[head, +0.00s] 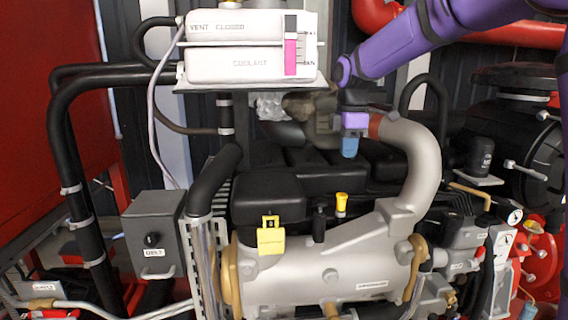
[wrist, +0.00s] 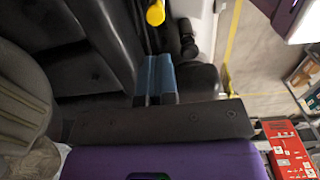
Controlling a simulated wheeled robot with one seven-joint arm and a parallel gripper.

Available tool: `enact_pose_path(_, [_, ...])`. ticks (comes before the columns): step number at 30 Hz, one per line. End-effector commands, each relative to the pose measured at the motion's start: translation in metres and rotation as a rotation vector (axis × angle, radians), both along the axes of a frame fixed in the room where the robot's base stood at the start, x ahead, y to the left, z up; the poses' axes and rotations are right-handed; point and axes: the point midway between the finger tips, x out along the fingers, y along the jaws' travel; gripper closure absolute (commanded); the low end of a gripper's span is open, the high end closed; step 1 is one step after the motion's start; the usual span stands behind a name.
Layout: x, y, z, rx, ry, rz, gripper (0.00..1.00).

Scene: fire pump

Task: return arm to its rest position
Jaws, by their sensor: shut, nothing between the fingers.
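My purple arm (head: 410,40) reaches in from the upper right of the head view and bends down at its end. My gripper (head: 349,147) points down with blue fingertips, above the black engine covers and left of the silver curved pipe. In the wrist view my gripper (wrist: 156,80) shows its two blue fingers side by side, shut and empty. I cannot tell the exact clearance between the fingertips and the engine parts below.
The white coolant tank (head: 250,60) stands left of my arm. The silver curved pipe (head: 420,150) rises close on the right. A red pipe (head: 510,30) runs behind my arm.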

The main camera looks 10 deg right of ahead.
Motion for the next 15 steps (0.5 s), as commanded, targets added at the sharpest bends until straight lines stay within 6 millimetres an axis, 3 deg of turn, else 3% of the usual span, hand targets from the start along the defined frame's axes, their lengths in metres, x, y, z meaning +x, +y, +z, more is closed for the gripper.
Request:
enact_pose_path(5, [-0.035,-0.007,0.02,-0.005,-0.046,-0.14,1.0])
enact_pose_path(15, [-0.135,-0.028,0.05,0.034,-0.168,-0.56,1.0])
